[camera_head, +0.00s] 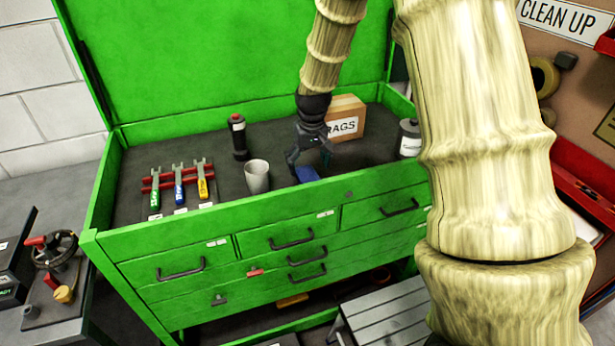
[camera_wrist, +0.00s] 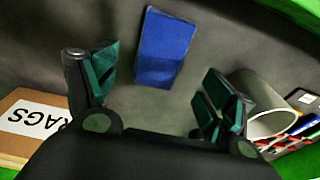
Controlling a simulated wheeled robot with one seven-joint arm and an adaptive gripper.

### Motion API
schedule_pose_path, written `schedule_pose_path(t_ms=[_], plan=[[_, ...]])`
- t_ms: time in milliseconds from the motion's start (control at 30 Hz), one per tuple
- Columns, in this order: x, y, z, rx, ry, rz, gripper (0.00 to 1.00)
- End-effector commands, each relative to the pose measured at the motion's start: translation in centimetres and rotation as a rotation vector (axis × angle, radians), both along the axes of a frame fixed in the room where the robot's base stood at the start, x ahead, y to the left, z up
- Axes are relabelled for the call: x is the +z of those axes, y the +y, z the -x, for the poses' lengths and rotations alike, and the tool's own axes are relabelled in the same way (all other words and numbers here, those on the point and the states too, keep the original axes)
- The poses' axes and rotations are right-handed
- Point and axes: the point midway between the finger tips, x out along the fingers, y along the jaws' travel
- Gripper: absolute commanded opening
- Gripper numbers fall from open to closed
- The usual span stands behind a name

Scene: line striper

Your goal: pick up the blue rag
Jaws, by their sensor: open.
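The blue rag (camera_head: 306,174) lies flat on the dark top surface of the green tool chest, near its front edge. In the wrist view the rag (camera_wrist: 165,48) is a blue rectangle ahead of the fingertips, roughly centred between them. My gripper (camera_head: 309,158) hangs just above and behind the rag in the head view, partly covering it. The wrist view shows my gripper (camera_wrist: 156,88) with its two fingers wide apart and nothing between them. The rag appears apart from both fingers.
A cardboard box marked RAGS (camera_head: 347,118) stands behind the gripper. A grey cup (camera_head: 257,177) stands left of the rag, close to one finger in the wrist view. A black bottle (camera_head: 238,137), a spray can (camera_head: 409,139) and a rack of coloured tools (camera_head: 179,186) also stand there.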

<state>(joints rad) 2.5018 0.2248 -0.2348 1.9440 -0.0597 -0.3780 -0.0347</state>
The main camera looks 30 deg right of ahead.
Motion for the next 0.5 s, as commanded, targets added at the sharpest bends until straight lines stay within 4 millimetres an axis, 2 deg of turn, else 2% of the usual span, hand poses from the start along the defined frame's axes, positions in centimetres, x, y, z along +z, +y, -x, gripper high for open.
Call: schedule_pose_path(t_ms=[233, 500], plan=[[-0.8, -0.1, -0.1, 0.0, 0.0, 0.0, 0.83], [-3.3, -0.3, -0.4, 0.0, 0.001, 0.0, 0.83]])
